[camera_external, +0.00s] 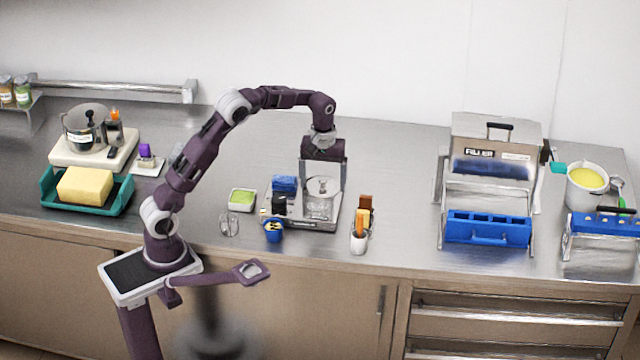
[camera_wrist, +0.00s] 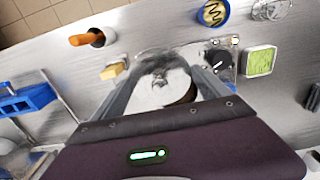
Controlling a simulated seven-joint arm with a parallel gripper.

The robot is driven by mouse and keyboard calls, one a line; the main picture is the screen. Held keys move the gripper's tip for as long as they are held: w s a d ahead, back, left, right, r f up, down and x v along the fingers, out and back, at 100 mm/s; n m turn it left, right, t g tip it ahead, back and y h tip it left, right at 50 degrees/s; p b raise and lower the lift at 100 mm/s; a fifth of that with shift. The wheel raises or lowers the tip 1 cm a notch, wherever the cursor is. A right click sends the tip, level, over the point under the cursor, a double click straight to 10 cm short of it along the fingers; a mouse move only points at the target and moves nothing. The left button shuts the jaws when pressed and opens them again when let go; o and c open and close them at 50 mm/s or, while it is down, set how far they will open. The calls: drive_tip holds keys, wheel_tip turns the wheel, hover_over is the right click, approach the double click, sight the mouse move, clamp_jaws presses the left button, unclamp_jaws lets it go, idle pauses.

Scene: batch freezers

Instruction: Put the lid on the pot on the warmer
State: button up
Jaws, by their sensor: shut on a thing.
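The pot (camera_external: 320,210) is a small clear or pale vessel standing on the metal warmer (camera_external: 312,226) at the middle of the counter. My gripper (camera_external: 322,180) points down directly above it and is shut on the lid's knob. The lid (camera_wrist: 148,95) shows in the wrist view as a pale disc between my fingers (camera_wrist: 162,76). A dark brown area shows beside the lid's right edge, perhaps the pot's inside. The lid is at or just above the pot's rim; I cannot tell whether it touches. My fingers hide part of both.
Open counter lies right, before the metal filler (camera_external: 495,145).

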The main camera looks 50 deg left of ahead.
drive_tip(key=w+a+r, duration=0.3)
drive_tip(key=a, duration=0.3)
drive_tip(key=shift+s+d+f, duration=0.1)
drive_tip(key=shift+s+f, duration=0.05)
drive_tip(key=shift+f, duration=1.4)
drive_tip(key=shift+s+f, duration=0.1)
drive_tip(key=shift+f, duration=1.45)
drive_tip(key=shift+f, duration=0.35)
drive_tip(key=o, duration=1.2)
wheel_tip(320, 180, up, 7)
